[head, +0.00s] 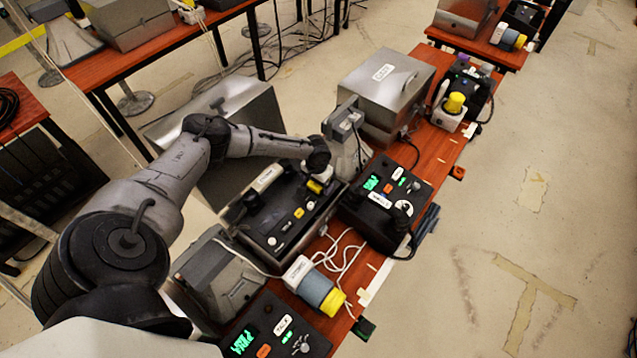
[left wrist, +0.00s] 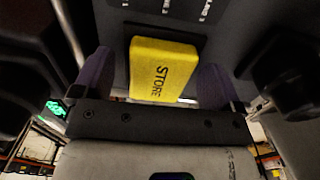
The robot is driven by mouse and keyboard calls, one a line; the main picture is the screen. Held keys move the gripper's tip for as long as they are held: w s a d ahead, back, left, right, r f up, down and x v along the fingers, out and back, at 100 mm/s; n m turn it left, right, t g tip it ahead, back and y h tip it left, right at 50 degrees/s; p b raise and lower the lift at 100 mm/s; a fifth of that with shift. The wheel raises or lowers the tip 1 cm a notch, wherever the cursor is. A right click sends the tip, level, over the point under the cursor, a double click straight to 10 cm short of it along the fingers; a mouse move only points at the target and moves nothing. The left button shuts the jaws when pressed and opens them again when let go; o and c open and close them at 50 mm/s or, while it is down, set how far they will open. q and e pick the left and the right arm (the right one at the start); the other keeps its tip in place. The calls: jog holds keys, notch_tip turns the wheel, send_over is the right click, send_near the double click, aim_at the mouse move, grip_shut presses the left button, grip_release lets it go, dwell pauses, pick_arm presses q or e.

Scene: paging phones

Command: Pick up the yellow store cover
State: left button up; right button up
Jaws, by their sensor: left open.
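The yellow store cover (left wrist: 163,70), a small block marked STORE, sits on a dark panel in the left wrist view. In the head view the yellow store cover (head: 314,187) shows as a small patch on the black control box (head: 277,243), partly hidden by my gripper. My left gripper (head: 322,176) is above that end of the box. In the left wrist view the purple fingers of my left gripper (left wrist: 154,82) are open, one on each side of the cover, with gaps showing. My right gripper is not in view.
A second black box (head: 385,205) with a green display stands to the right. A grey metal case (head: 385,92) stands behind. A grey-and-yellow cylinder (head: 322,293) and loose white cables (head: 343,256) lie in front. The floor at right is clear.

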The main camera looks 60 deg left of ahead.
pick_arm(q)
jog(key=c, duration=1)
